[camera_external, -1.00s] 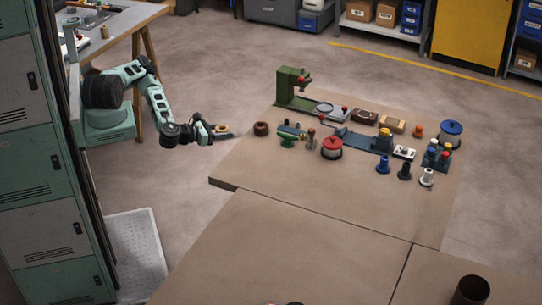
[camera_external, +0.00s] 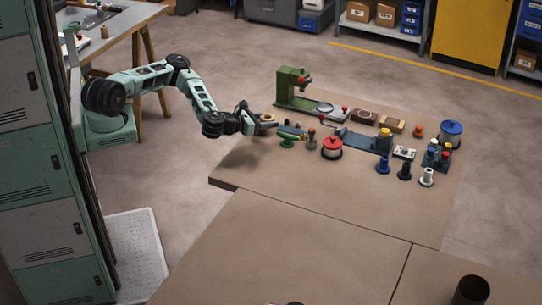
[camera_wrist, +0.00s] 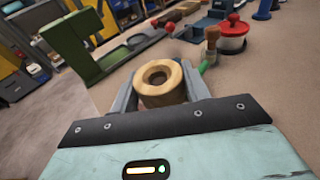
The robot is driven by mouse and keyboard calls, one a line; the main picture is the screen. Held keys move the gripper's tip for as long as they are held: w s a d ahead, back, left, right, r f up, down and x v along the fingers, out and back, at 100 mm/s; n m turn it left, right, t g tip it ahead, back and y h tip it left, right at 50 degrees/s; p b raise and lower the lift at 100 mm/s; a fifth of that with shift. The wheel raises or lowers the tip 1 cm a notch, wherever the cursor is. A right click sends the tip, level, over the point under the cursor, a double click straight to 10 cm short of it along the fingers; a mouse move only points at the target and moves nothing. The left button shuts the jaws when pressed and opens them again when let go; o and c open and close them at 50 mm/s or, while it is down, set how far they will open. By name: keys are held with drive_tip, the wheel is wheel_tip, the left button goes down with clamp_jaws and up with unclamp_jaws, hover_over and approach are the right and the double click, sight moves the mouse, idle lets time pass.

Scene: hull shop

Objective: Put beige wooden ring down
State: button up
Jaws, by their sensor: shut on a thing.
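The beige wooden ring (camera_wrist: 160,84) is between the two grey fingers of my gripper (camera_wrist: 158,94) in the wrist view, and the fingers are shut on it. In the external view the beige ring (camera_external: 267,118) shows small at the tip of my gripper (camera_external: 262,122). My gripper is over the far left part of the brown table (camera_external: 270,185), and a soft shadow lies below the arm. The ring appears held above the table top; the exact height is hard to tell. A dark brown ring that stood at this edge is hidden behind my gripper.
A green press (camera_external: 290,88) stands just beyond my gripper. A green tool (camera_external: 290,140) and a red-lidded tin (camera_external: 332,147) are to its right. Several spools, blocks and a blue-topped tin (camera_external: 450,133) stand farther right. The near part of the table is clear.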

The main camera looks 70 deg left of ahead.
drive_tip(key=w+d+r+m+h, duration=0.1)
drive_tip(key=d+m+h, duration=0.1)
drive_tip(key=d, duration=1.2)
wheel_tip(320, 180, up, 3)
drive_tip(key=m+g+h, duration=0.1)
drive_tip(key=m+h, duration=0.3)
drive_tip(key=h, duration=0.2)
hover_over(278, 229)
wheel_tip(278, 229, down, 10)
drive_tip(key=shift+r+p, duration=0.15)
drive_tip(key=shift+p, duration=0.35)
